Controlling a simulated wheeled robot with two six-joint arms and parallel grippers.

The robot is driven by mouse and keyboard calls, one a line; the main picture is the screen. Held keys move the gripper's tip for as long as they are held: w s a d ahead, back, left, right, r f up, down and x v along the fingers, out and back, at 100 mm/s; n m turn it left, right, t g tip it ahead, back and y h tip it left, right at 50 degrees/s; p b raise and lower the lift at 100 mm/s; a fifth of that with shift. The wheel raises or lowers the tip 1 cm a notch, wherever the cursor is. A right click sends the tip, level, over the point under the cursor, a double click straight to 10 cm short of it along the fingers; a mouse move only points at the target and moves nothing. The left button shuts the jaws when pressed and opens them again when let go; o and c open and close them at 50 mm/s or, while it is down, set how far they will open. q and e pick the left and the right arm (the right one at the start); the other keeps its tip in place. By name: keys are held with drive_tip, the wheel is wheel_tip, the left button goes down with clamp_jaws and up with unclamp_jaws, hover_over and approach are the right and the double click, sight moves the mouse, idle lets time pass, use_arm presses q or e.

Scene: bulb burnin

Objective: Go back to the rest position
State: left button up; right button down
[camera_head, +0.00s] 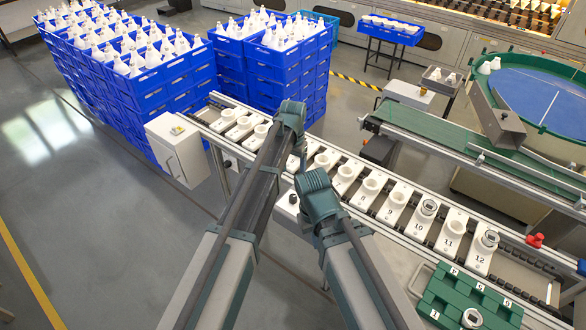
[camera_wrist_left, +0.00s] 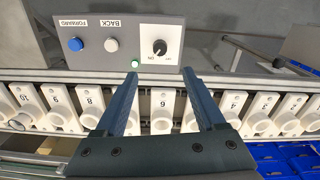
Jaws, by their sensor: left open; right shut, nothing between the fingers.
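My left gripper (camera_head: 291,116) is held over the numbered conveyor in the head view. In the left wrist view its fingers (camera_wrist_left: 161,74) are open and empty, reaching across the row of white sockets to a grey control panel (camera_wrist_left: 120,52). The panel carries a blue button (camera_wrist_left: 75,44), a white button (camera_wrist_left: 111,45), a small green button (camera_wrist_left: 135,63) and a black knob (camera_wrist_left: 159,47). My right gripper (camera_head: 318,190) is lower in the head view, in front of the conveyor. It is shut and empty.
The conveyor carries white sockets (camera_head: 395,204); numbers 10 and 12 hold round pieces with dark faces. A green tray (camera_head: 455,300) stands front right. Blue crates of white bulbs (camera_head: 185,60) stand behind left. A green belt (camera_head: 470,150) runs behind right. The left floor is clear.

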use_arm(q)
drive_tip(key=s+a+n, duration=0.1)
drive_tip(key=s+a, duration=0.1)
drive_tip(key=s, duration=1.1)
drive_tip(key=s+a+y, duration=0.1)
drive_tip(key=s+a, duration=0.2)
drive_tip(key=s, duration=1)
drive_tip(key=shift+s+a+n, duration=0.15)
drive_tip(key=shift+s+n, duration=0.1)
drive_tip(key=shift+n, duration=0.15)
drive_tip(key=shift+w, duration=0.1)
